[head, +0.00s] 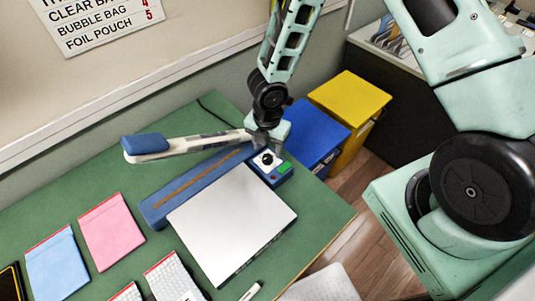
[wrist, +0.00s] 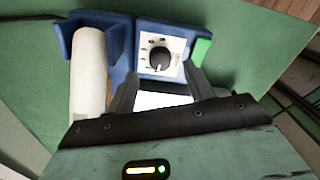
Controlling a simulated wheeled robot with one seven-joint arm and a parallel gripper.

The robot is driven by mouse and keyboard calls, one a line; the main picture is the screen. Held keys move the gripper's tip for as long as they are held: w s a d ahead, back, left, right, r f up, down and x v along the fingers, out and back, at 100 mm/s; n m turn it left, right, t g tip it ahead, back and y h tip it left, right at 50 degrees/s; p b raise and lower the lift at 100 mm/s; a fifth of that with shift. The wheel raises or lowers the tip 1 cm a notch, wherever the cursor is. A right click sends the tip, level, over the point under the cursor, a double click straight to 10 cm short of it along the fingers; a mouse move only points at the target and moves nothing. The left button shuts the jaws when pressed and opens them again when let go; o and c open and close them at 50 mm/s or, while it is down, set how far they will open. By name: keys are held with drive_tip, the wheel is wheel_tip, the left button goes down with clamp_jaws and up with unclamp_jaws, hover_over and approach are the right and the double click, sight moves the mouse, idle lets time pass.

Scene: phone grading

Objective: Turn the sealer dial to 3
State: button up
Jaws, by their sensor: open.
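The blue sealer (head: 190,186) lies on the green table, its long white arm (head: 190,147) with a blue handle raised over it. Its black dial (head: 267,159) sits on a white plate at the right end, beside a green button (head: 284,168). In the wrist view the dial (wrist: 159,58) is clear, with small marks around it too small to read; its setting cannot be told. My gripper (wrist: 163,92) is open and empty, its fingers pointing at the dial plate, apart from the knob. In the head view my gripper (head: 268,138) is just above the dial, partly hiding the sealer.
The white sealer arm (wrist: 88,75) stands close left of my fingers. A silver plate (head: 232,222) lies in front of the sealer. Pink (head: 111,231) and blue (head: 56,266) pouches lie left. Blue (head: 316,133) and yellow (head: 350,103) bins stand behind the table's right edge.

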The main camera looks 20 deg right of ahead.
sight(268, 157)
drive_tip(key=shift+f, duration=1.95)
drive_tip(key=c, duration=1)
drive_tip(key=shift+o, duration=0.2)
